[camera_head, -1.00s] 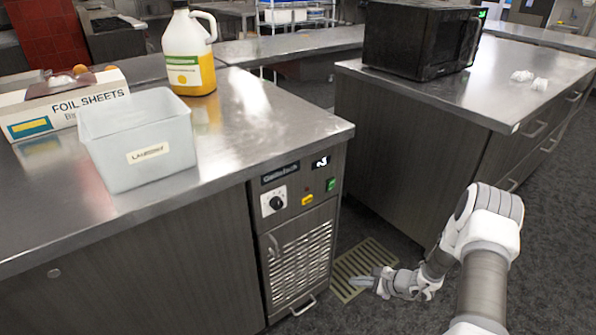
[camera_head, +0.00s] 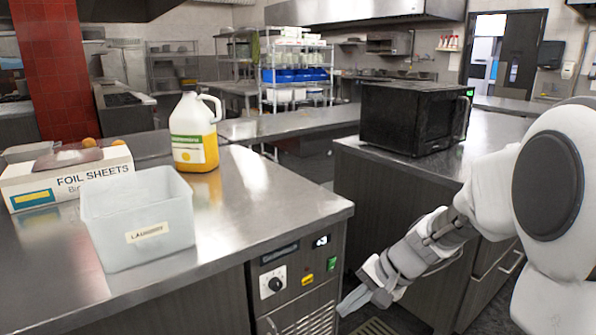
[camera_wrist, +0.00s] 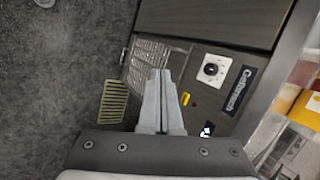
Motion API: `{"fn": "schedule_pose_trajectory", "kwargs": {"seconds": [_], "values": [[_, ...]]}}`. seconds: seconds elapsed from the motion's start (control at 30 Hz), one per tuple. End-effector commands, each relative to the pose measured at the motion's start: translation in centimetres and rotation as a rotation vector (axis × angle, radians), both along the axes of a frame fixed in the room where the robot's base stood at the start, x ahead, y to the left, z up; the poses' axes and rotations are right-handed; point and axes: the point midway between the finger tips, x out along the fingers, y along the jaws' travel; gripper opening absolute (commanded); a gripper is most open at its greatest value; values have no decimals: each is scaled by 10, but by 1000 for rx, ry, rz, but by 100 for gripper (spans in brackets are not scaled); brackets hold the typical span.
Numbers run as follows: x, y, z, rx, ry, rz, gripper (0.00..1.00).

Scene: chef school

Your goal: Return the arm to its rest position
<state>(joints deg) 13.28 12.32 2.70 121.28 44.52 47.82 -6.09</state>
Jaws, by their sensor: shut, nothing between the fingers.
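My gripper (camera_head: 354,300) is at the lower middle of the head view, in front of the gap between the two steel counters, below the left counter's top. Its fingers are together and hold nothing. In the wrist view my gripper (camera_wrist: 161,75) points toward the left counter's lower front, with its fingers side by side. My arm comes in from the right side of the head view and bends down to the left. The appliance panel (camera_head: 295,272) with a dial is just left of the fingers; it also shows in the wrist view (camera_wrist: 212,75).
The left counter (camera_head: 265,205) holds a plastic bin (camera_head: 140,225), a foil sheets box (camera_head: 65,180) and a yellow jug (camera_head: 194,135). A black microwave (camera_head: 412,118) stands on the right counter (camera_head: 480,130). A floor grate (camera_wrist: 113,102) lies below. Shelving (camera_head: 296,75) stands behind.

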Motion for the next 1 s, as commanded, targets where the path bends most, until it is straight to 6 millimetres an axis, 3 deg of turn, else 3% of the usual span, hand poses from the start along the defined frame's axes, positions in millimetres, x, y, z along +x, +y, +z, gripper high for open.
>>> {"fn": "schedule_pose_trajectory", "kwargs": {"seconds": [0.03, 0.2, 0.6, 0.97, 1.0], "values": [[-12, 2, 14, -37, -27, 37, 0], [-51, 3, 48, -168, -101, 154, 0], [-144, -15, 99, -490, -281, 364, 0], [-199, -41, 118, -726, -415, 453, 0], [-196, -41, 138, -720, -407, 452, 0]]}}
